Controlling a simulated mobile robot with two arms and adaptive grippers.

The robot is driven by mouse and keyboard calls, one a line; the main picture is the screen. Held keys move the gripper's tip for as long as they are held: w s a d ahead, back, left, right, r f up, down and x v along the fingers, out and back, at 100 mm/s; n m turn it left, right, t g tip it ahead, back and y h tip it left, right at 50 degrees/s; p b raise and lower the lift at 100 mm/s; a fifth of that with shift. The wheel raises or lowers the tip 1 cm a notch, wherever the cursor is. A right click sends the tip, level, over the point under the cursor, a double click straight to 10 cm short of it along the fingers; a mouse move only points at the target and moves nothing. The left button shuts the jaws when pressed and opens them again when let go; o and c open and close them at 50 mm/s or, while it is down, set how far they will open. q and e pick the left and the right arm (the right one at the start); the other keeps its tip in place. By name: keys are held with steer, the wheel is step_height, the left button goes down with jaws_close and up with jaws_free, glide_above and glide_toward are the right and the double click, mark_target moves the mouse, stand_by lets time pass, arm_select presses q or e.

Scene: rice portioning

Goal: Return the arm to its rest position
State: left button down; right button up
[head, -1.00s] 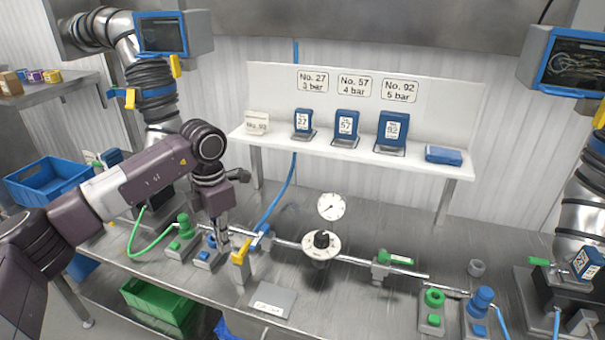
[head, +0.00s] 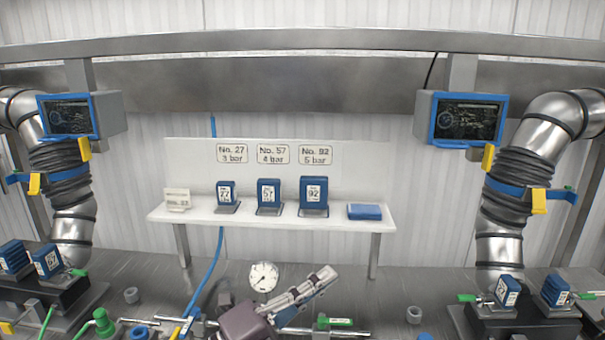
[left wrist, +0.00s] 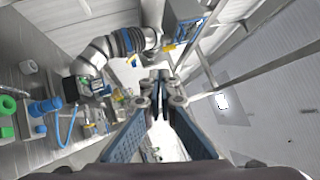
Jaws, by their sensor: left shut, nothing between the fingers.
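My left gripper (head: 326,278) shows at the bottom middle of the head view, with its dark wrist below it and its metal fingers pointing up and right. It appears in front of the steel bench, just right of the round gauge (head: 263,277). In the left wrist view the two fingers (left wrist: 160,78) are together with nothing between them. The rest of the left arm is below the head view. My right gripper is in neither view.
A white shelf (head: 290,222) holds several blue packs. Metal pipes with screens, such as the right screen (head: 468,118), stand on both sides. A pipe line with a green handle (head: 335,321) runs along the bench close to the gripper.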

arm_select(q)
steer(key=w+a+f+n+t+y, duration=0.2)
steer(key=a+n+t+y, duration=0.2)
steer(key=a+n+y, duration=0.3)
steer(key=w+a+f+n+t+y, duration=0.2)
steer(key=a+n+t+y, duration=0.2)
steer(key=n, duration=0.4)
steer(key=s+a+f+n+g+y, duration=0.35)
steer(key=a+f+n, duration=0.2)
steer(key=f, duration=0.35)
steer(key=s+a+f+n+g+y, duration=0.35)
steer(key=s+a+f+n, duration=0.2)
steer(key=f, duration=0.45)
steer(key=s+a+f+n+g, duration=0.15)
steer(key=s+f+g, duration=0.35)
steer(key=s, duration=0.6)
steer(key=s+f+n+g, duration=0.2)
steer(key=s+f+g, duration=0.2)
steer(key=s+f, duration=0.5)
steer(key=s+f+g+b, duration=0.1)
steer(key=s+f, duration=0.1)
steer(key=f, duration=1.1)
steer(key=s+f, duration=0.2)
steer(key=f, duration=1)
steer(key=s+a+f+g+b, duration=0.1)
steer(key=s+a+f, duration=0.2)
steer(key=s+f, duration=1.4)
steer(key=shift+a+f, duration=0.15)
steer(key=shift+f, duration=0.3)
steer(key=shift+m, duration=0.25)
